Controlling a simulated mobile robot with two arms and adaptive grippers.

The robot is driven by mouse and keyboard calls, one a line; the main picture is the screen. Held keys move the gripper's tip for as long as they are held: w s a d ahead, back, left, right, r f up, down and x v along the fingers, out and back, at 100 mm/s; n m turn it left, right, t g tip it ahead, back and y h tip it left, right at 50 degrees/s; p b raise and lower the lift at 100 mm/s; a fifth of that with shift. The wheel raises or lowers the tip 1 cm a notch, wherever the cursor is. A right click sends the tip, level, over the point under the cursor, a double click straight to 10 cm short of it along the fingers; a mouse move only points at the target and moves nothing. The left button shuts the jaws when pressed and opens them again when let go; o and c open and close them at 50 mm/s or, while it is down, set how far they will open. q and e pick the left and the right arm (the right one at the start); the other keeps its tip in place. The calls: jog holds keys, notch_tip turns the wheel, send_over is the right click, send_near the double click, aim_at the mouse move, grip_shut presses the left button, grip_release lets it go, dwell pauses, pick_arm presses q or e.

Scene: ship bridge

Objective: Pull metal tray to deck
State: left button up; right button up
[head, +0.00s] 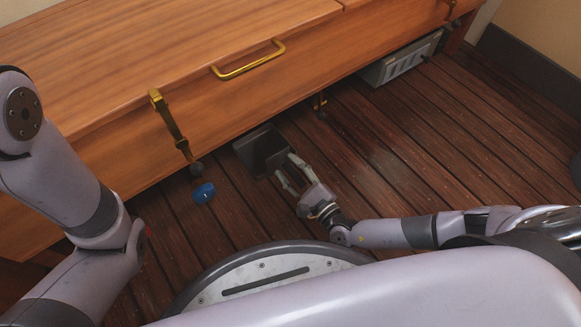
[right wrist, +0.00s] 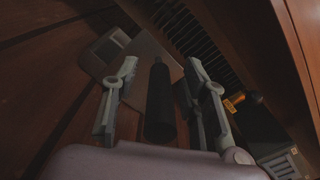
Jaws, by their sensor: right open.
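The metal tray (head: 243,149) appears as a dark grey, flat-edged piece on the deck, at the front underside of the wooden bench. In the right wrist view a grey plate with a rounded corner, apparently the tray (right wrist: 93,62), lies beyond the fingers. My right gripper (head: 284,167) is open at the tray's near right side; its fingers also show in the right wrist view (right wrist: 161,66). A dark upright bar (right wrist: 160,105) appears between them; I cannot tell whether they touch it. My left arm shows, but its gripper does not.
The wooden bench (head: 150,110) with a brass handle (head: 248,62) overhangs the deck. A blue object (head: 203,193) lies left of the tray. A grey vented box (head: 400,63) sits under the bench farther right. The plank deck (head: 440,130) to the right is clear.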

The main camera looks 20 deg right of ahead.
jog(key=shift+c, duration=0.3)
grip_shut()
dwell(0.4)
